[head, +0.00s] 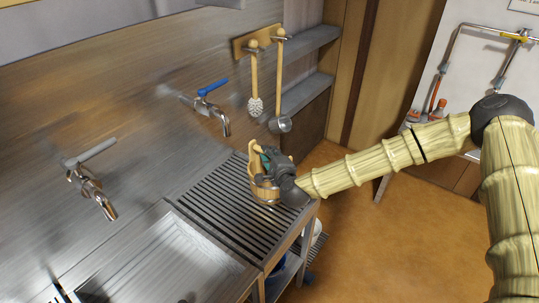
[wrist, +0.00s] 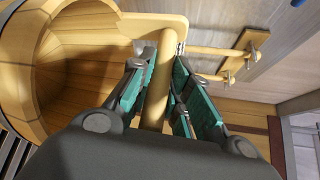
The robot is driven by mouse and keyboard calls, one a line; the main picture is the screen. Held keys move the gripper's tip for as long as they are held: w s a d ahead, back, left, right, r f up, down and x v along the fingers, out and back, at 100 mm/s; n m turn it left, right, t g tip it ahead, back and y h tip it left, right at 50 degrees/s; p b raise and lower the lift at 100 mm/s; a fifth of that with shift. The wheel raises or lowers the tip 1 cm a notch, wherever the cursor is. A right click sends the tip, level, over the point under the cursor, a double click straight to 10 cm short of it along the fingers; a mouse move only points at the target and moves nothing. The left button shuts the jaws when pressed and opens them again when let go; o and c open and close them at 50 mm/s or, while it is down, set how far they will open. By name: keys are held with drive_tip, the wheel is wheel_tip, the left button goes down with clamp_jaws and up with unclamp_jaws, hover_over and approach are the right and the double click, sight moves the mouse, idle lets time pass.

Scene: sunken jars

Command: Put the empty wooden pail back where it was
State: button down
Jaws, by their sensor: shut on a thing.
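The wooden pail (head: 265,194) is at the right end of the slatted metal drainboard (head: 205,190) in the head view. I cannot tell whether its base touches the slats or is just above them. My gripper (head: 266,160) is at the pail's right side, shut on its wooden handle. In the wrist view the fingers of my gripper (wrist: 157,88) close on both sides of the handle bar. The pail (wrist: 75,65) fills the left of that view, and the part of its inside that shows is empty. My gripper hides part of the pail.
A steel sink (head: 165,262) lies left of the drainboard. A blue-handled tap (head: 212,105) and another tap (head: 92,190) stick out from the wall. A brush (head: 254,85) and a ladle (head: 279,90) hang behind the pail. Grey shelves (head: 308,92) stand at the back.

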drive_tip(key=c, duration=1.3)
unclamp_jaws()
drive_tip(key=shift+c, duration=0.2)
drive_tip(key=shift+r, duration=0.1)
drive_tip(key=b+v, duration=0.4)
drive_tip(key=v, duration=0.8)
